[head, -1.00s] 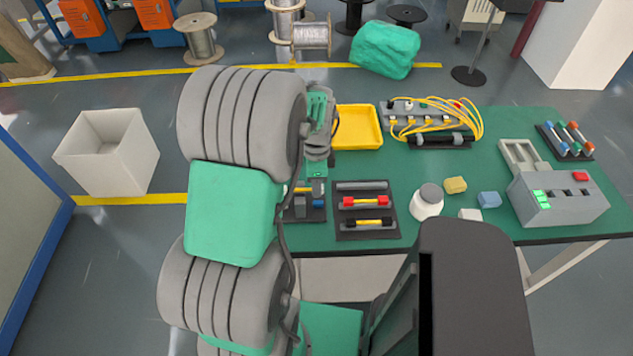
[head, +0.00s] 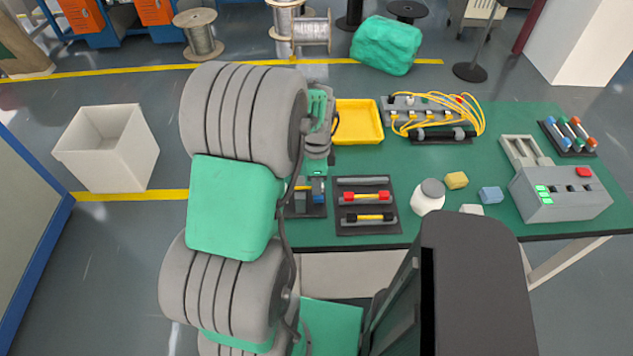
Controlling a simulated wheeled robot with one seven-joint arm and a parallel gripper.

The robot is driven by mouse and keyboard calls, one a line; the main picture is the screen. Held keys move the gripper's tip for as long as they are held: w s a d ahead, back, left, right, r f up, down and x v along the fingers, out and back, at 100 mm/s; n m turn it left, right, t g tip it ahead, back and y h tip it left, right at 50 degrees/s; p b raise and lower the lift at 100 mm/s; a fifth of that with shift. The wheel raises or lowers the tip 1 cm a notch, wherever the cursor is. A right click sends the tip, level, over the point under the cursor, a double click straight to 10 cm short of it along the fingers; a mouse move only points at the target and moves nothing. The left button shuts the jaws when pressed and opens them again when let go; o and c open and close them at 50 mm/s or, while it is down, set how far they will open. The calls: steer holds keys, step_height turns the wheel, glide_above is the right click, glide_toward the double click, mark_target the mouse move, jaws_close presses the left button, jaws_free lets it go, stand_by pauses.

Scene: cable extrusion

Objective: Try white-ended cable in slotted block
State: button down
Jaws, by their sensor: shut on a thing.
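My gripper (head: 312,186) is low over the left part of the green bench, mostly hidden by my own arm. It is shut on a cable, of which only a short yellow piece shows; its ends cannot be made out. The slotted block (head: 302,206), dark with grey and blue parts, lies just under and in front of the gripper, partly covered. Whether the cable sits in a slot or above it cannot be told. To the right, a dark rack (head: 347,229) holds a red-ended cable (head: 368,196) and a black-ended cable (head: 369,217); its far cradle looks empty.
A yellow tray (head: 357,138) and a grey fixture with looped yellow cables (head: 440,115) stand at the back. A white jar (head: 427,200), small blocks (head: 456,180) and a grey control box (head: 560,198) are to the right. A white bin (head: 108,165) stands on the floor at left.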

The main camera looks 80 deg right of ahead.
steer(key=shift+f, duration=0.4)
steer(key=c, duration=1.2)
jaws_free()
